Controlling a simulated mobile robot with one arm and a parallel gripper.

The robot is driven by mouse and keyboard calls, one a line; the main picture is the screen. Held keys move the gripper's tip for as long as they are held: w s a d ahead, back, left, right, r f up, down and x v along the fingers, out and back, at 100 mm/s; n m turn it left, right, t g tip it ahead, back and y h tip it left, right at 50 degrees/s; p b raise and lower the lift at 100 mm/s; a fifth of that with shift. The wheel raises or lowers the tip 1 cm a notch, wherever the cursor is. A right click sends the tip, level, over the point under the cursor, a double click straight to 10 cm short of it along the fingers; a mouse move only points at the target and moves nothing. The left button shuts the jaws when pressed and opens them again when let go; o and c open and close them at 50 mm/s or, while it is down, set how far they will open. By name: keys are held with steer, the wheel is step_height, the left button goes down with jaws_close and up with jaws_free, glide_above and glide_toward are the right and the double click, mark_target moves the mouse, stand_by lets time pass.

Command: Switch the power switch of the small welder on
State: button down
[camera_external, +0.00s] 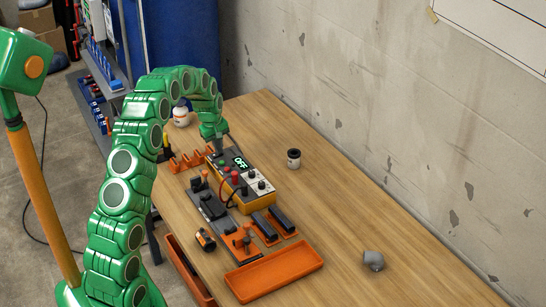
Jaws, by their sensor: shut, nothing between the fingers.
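The small welder (256,189) is a box with a dark top, a white front panel with black knobs and a yellow-orange lower edge. It stands on the wooden table against the row of tools. Its display (240,163) reads OFF in green. My green arm arches over from the left. My gripper (222,149) points down at the far end of the welder, close to its top. The fingers are shut with nothing between them. The power switch cannot be made out at this size; the gripper may hide it.
The right side is mostly clear.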

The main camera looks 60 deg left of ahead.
mark_target(214, 157)
stand_by(0.3)
steer(key=shift+w+f+g, duration=0.2)
steer(key=shift+f+g, duration=0.35)
steer(key=shift+g, duration=0.05)
steer(key=shift+w+d+f+g, duration=0.1)
steer(key=shift+f+g, duration=0.15)
steer(key=shift+g, duration=0.35)
steer(key=shift+d+f+g, duration=0.1)
steer(key=shift+f+g, duration=0.1)
steer(key=shift+g, duration=0.4)
steer(key=shift+s+f, duration=0.2)
steer(key=shift+f, duration=0.05)
steer(key=shift+s, duration=0.1)
steer(key=shift+s+d+f+g, duration=0.15)
steer(key=shift+s+g, duration=0.15)
steer(key=shift+s, duration=0.85)
steer(key=w+v, duration=0.1)
steer(key=v, duration=1.5)
steer(key=shift+a+r+t, duration=0.2)
steer(key=shift+r+t, duration=0.05)
steer(key=shift+t, duration=0.15)
